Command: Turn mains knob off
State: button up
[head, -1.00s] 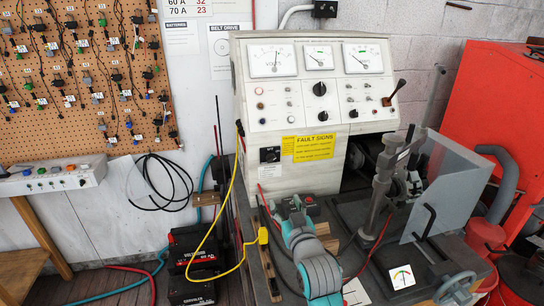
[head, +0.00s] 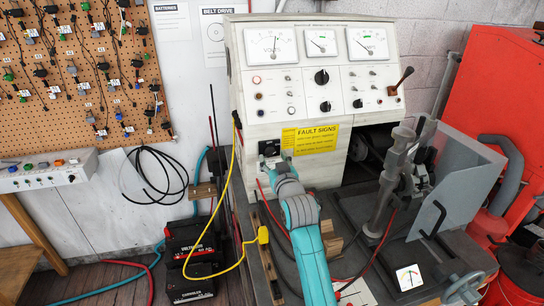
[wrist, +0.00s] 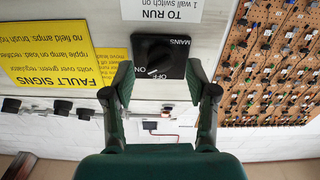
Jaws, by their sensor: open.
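The mains knob (wrist: 157,64) is a black rotary knob on a black square plate marked MAINS, upside down in the wrist view. A light pointer line shows on it; I cannot tell its exact setting. In the head view the black mains switch plate (head: 269,147) is on the white panel, left of the yellow fault signs label. My gripper (wrist: 157,72) is open, its dark fingers on either side of the knob plate. I see no contact with the knob. In the head view my gripper (head: 284,158) is at the plate's lower right, partly hidden by my arm.
The yellow FAULT SIGNS label (head: 310,138) is beside the plate. A yellow cable (head: 225,190) hangs to its left. The test bench (head: 345,235) below carries a clamp post (head: 392,175) and a clear guard (head: 460,180) on the right.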

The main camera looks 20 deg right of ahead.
jog(key=shift+w, duration=1.1)
grip_shut()
jog(key=shift+n, duration=0.3)
jog(key=n, duration=0.5)
jog(key=shift+n, duration=0.3)
jog(key=n, duration=0.5)
jog(key=shift+n, duration=0.3)
